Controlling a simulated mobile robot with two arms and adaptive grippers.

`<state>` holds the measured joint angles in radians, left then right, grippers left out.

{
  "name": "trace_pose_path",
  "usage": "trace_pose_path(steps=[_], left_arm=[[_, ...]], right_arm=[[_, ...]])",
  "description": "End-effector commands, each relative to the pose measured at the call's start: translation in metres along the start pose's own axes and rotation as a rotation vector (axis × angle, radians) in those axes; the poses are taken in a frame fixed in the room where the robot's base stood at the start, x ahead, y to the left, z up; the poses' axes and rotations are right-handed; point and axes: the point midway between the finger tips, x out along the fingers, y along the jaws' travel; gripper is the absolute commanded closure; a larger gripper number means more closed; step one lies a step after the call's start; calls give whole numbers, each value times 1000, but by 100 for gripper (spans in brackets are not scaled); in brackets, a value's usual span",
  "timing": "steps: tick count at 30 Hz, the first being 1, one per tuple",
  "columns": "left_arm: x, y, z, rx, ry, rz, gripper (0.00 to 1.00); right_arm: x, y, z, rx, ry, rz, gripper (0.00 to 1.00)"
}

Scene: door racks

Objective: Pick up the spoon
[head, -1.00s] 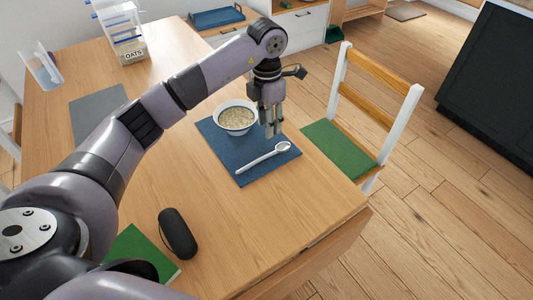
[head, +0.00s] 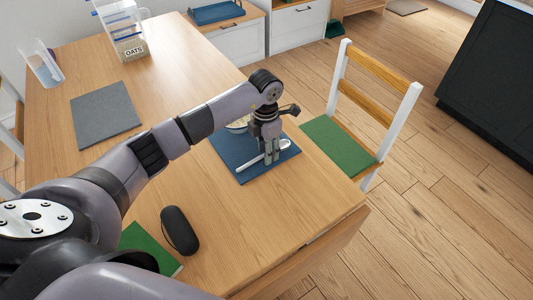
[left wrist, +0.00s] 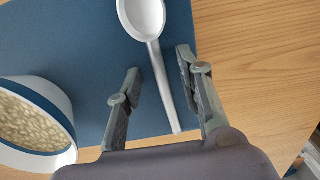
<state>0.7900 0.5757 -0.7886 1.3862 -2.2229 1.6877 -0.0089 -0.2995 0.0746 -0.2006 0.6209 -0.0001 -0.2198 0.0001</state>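The white spoon (head: 249,165) lies on the blue placemat (head: 229,153) near the table's right edge. In the left wrist view, its bowl end is at the top and its handle (left wrist: 161,80) runs down between my left gripper's fingers. My left gripper (head: 271,158) points down over the spoon. In the left wrist view, the left gripper (left wrist: 159,63) is open, with one finger on each side of the handle and gaps visible. The fingers hide part of the spoon in the head view. My right gripper is not in view.
A white-and-blue bowl of oats (left wrist: 62,100) stands close beside the left gripper, partly hidden by my arm in the head view. A dark case (head: 179,230) and green book (head: 146,246) lie nearer. A chair (head: 340,146) stands right of the table.

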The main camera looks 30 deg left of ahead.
Motion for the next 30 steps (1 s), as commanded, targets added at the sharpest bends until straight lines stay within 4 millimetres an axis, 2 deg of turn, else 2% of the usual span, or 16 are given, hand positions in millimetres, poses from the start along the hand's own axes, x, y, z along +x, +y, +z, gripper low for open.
trace_pose_path(steps=[3, 18, 30], left_arm=[[0, 0, 0, 0, 0, 0, 66], [0, 0, 0, 0, 0, 0, 99], [-1, 0, 0, 0, 0, 0, 100]], right_arm=[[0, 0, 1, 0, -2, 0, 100], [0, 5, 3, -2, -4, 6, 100], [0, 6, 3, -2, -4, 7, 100]])
